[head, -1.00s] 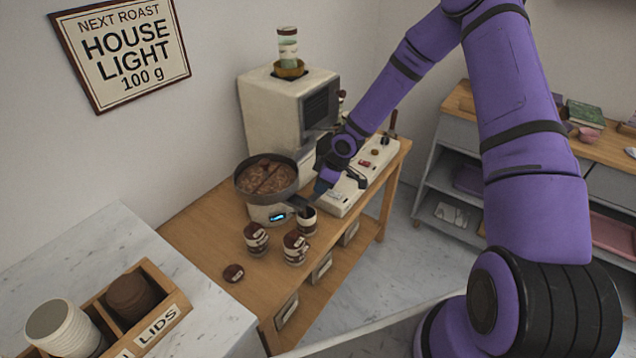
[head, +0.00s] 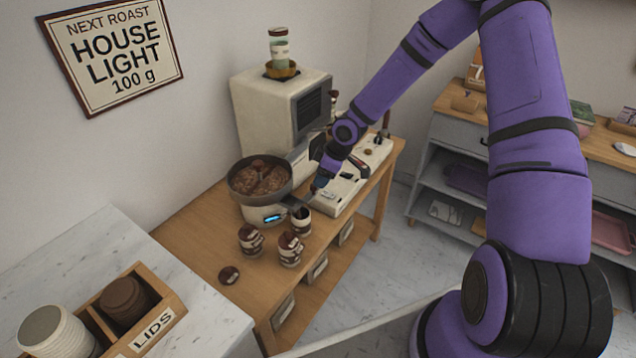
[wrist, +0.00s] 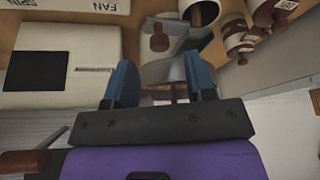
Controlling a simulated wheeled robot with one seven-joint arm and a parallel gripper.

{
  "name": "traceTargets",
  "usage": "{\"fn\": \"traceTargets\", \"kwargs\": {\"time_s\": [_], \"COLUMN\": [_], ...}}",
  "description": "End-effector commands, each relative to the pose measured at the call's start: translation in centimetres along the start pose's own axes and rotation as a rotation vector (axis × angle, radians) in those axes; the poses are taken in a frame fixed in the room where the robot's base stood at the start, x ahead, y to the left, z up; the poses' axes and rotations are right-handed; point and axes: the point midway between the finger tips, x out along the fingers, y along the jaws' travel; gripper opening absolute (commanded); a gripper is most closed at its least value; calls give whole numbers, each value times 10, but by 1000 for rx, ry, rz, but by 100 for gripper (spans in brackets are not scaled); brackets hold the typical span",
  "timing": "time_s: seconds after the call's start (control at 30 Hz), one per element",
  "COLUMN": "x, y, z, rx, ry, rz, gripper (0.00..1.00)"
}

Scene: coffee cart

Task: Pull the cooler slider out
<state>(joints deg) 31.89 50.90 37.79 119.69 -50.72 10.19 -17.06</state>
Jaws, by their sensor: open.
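The cooler is the round dark pan (head: 259,182) of brown beans on a white base with a lit blue display. A grey metal chute (wrist: 163,68) shows in the wrist view, with a dark brown knob (wrist: 159,42) over it that looks like the slider's handle. My gripper (head: 317,186) is low beside the pan's right side, near the chute. In the wrist view my gripper (wrist: 162,80) has its blue fingers apart, with nothing held between them. The knob lies beyond the fingertips, roughly between them; contact is not visible. The slider's position is hard to tell.
An open cup (head: 300,221) stands by the chute, with lidded cups (head: 250,241) (head: 290,249) close by. A loose lid (head: 229,275) lies on the wooden cart. A white control box (head: 339,190) stands behind my gripper.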

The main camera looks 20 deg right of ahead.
Motion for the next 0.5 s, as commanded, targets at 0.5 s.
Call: {"fn": "traceTargets", "kwargs": {"time_s": [0.5], "x": [-61], "y": [0], "z": [1], "rx": [1], "ry": [-1], "rz": [-1], "gripper": [50]}}
